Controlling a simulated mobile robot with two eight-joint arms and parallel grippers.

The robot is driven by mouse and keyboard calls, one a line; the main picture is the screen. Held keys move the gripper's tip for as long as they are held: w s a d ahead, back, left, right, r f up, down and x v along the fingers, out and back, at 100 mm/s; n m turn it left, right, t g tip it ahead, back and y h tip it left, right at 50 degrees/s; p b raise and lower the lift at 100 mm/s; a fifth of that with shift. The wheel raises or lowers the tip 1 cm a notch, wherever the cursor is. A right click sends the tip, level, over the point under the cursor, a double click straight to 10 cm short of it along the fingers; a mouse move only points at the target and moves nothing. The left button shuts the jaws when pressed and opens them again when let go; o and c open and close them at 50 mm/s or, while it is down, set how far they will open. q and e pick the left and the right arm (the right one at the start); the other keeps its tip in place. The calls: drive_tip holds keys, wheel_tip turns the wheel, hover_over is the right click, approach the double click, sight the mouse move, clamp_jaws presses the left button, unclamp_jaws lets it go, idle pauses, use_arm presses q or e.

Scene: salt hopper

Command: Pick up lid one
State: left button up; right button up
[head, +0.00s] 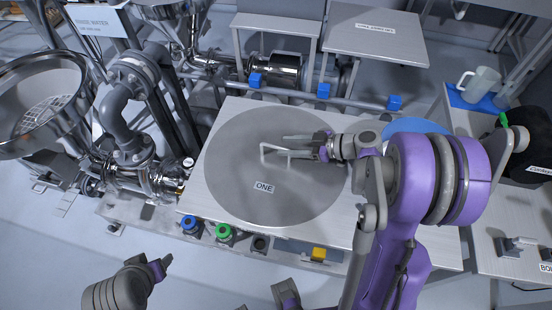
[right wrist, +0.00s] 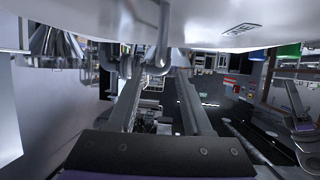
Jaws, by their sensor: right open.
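Lid one (head: 290,200) is a large round grey disc marked ONE, lying flat on a pale table in the head view. Its thin upright handle (head: 263,152) stands near the middle. My right gripper (head: 286,146) reaches in from the right, low over the lid, with its fingers apart at the handle's right end. In the right wrist view a grey handle post (right wrist: 165,32) shows just past the open fingers (right wrist: 160,78), roughly in line with the gap. I cannot tell whether they touch it. My left gripper (head: 162,266) is low at the left, only partly seen, away from the lid.
A steel hopper (head: 40,85) and grey pipes (head: 118,100) stand at the left. A blue disc (head: 415,126) lies right of the lid, partly behind my right arm. A jug (head: 480,82) stands on a blue mat at the right. Two small tables (head: 375,35) are behind.

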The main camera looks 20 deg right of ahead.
sight(272, 147)
drive_tip(key=shift+w+f, duration=0.1)
drive_tip(key=shift+f, duration=0.6)
drive_tip(key=shift+w+a+f, duration=0.1)
drive_tip(key=shift+w+a, duration=0.35)
drive_tip(key=shift+a, duration=0.05)
drive_tip(key=x, duration=0.6)
drive_tip(key=shift+w, duration=0.1)
clamp_jaws()
